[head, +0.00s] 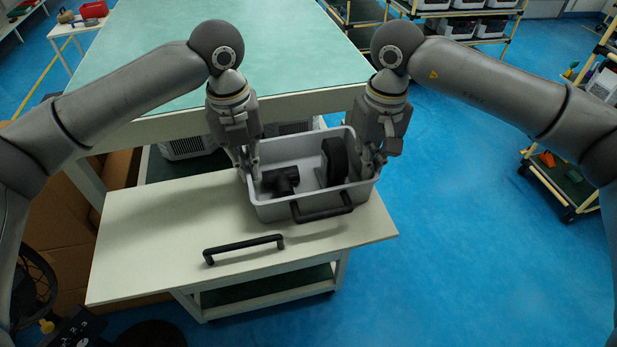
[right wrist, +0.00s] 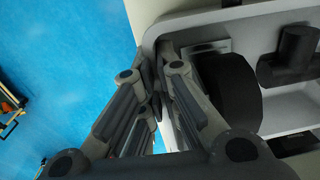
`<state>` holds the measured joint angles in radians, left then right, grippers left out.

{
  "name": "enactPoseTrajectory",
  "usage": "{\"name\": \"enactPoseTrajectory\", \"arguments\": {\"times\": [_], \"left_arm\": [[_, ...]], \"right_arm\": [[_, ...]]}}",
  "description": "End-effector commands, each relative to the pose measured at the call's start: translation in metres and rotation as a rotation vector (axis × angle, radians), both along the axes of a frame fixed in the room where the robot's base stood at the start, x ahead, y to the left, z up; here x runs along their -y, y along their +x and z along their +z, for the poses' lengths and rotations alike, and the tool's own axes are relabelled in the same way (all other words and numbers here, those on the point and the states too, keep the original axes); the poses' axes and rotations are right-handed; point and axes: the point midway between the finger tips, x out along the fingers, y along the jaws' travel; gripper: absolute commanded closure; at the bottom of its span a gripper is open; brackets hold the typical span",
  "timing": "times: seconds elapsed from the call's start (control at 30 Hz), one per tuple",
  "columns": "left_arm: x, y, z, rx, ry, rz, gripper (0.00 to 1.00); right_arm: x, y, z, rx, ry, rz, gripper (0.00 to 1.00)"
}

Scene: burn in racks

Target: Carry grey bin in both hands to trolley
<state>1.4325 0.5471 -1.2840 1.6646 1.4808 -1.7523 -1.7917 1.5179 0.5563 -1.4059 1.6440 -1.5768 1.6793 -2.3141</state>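The grey bin (head: 285,209) is over the back right part of the cream trolley top (head: 150,240); I cannot tell whether it rests there or hangs just above. It holds a black cylindrical part (head: 281,181) and an upright black disc-like part (head: 334,160). My left gripper (head: 250,168) is at the bin's left wall and looks shut on its rim. My right gripper (head: 372,165) is at the right wall. In the right wrist view its fingers (right wrist: 158,85) close on the bin wall (right wrist: 190,28), one inside and one outside.
A black bar handle (head: 245,248) stands on the trolley's near side; another black bar (head: 322,208) is in front of the bin. A green-topped table (head: 150,75) stands behind the trolley. Cardboard boxes (head: 55,220) are at left. Blue floor (head: 450,240) is clear at right; racks (head: 565,180) stand beyond.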

Motion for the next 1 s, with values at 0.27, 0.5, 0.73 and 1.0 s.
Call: {"name": "enactPoseTrajectory", "arguments": {"times": [0.27, 0.5, 0.73, 1.0], "left_arm": [[0.000, 0.000, 0.001, 0.001, -0.001, 0.000, 1.00], [0.000, 0.000, 0.007, 0.001, 0.000, 0.001, 1.00], [0.000, 0.000, 0.023, 0.001, 0.000, 0.001, 1.00], [0.000, 0.000, 0.045, 0.001, 0.000, 0.001, 1.00]], "right_arm": [[0.000, 0.000, 0.001, 0.002, 0.001, 0.000, 1.00], [0.000, 0.000, 0.007, 0.002, 0.000, -0.001, 1.00], [0.000, 0.000, 0.024, 0.002, 0.000, -0.001, 1.00], [0.000, 0.000, 0.046, 0.001, 0.000, -0.001, 1.00]]}}
